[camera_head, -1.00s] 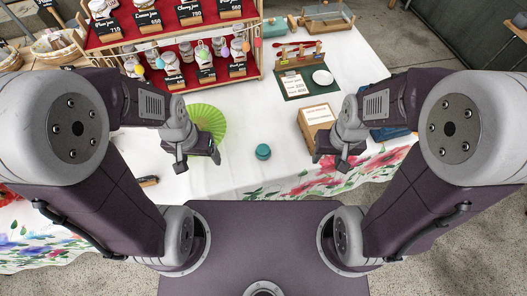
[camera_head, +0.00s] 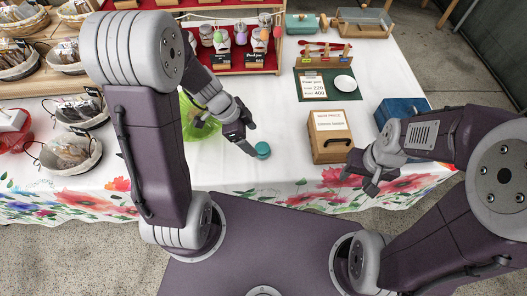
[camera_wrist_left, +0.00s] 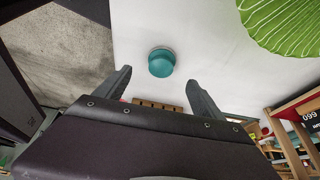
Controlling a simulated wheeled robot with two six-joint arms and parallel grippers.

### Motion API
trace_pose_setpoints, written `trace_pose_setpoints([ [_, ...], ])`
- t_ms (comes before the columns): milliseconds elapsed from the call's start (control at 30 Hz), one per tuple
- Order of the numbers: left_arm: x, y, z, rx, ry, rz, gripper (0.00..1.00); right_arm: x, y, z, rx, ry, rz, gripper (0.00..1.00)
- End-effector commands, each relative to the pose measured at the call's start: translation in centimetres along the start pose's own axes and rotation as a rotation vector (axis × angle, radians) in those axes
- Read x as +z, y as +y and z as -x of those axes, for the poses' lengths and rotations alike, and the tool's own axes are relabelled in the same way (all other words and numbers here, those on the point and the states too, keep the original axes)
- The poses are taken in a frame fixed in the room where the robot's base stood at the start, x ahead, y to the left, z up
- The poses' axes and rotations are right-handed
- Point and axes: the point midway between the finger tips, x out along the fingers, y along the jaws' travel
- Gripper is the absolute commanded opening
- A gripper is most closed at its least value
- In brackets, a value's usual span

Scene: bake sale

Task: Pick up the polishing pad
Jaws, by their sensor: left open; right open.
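The polishing pad looks to be the small round teal piece (camera_head: 263,150) on the white tablecloth near the table's front edge. It also shows in the left wrist view (camera_wrist_left: 161,63), just beyond and between my open fingertips. My left gripper (camera_head: 248,141) is open and empty, close beside the teal piece on its left in the head view. My right gripper (camera_head: 358,182) is open and empty over the front edge of the table, to the right of the teal piece.
A green fan (camera_head: 196,120) lies behind my left arm. A wooden box (camera_head: 330,147) and a blue box (camera_head: 398,108) stand to the right. A red display shelf (camera_head: 232,68) with jars is at the back. Baskets (camera_head: 70,153) stand at the left.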

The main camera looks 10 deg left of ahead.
Motion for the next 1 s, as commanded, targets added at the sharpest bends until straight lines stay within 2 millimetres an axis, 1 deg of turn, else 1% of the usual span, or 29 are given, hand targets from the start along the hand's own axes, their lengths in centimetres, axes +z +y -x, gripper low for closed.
trace_pose_setpoints([
  [33,0.1,0.2,-1.2,0.006,-0.002,0.000,0.79,0.1,0.0,-0.4,0.000,0.000,0.000,0.48],
  [100,0.1,0.1,-2.2,0.005,-0.002,0.000,0.79,0.1,0.0,-0.7,0.000,0.000,0.000,0.48],
  [200,0.1,0.1,-2.9,0.004,-0.002,-0.001,0.79,0.1,0.0,-0.8,0.000,0.000,0.000,0.48],
  [333,0.1,0.1,-3.4,0.003,-0.002,-0.001,0.79,0.1,0.0,-0.8,0.000,0.000,0.000,0.48],
  [500,0.1,0.0,-6.7,0.006,-0.003,-0.002,0.79,0.2,0.0,-1.6,0.000,0.000,0.000,0.48],
  [600,0.1,-0.1,-7.9,0.003,-0.003,-0.001,0.79,0.2,0.1,-2.0,0.000,0.000,0.000,0.48],
  [700,0.0,-0.1,-8.2,0.002,-0.003,-0.002,0.79,0.2,0.1,-2.0,0.000,0.000,0.000,0.48],
  [867,0.0,-0.1,-8.1,0.001,-0.003,-0.002,0.79,0.2,0.1,-1.9,0.000,0.000,0.000,0.48],
  [900,0.0,-0.1,-8.1,0.001,-0.003,-0.002,0.67,0.2,0.1,-1.9,0.000,0.000,0.000,0.48],
  [967,0.0,-0.1,-8.1,0.001,-0.003,-0.002,0.51,0.2,0.1,-1.9,0.000,0.000,0.000,0.48],
  [1000,0.0,-0.1,-8.1,0.001,-0.003,-0.002,0.40,0.2,0.1,-1.9,0.000,0.000,0.000,0.48],
])
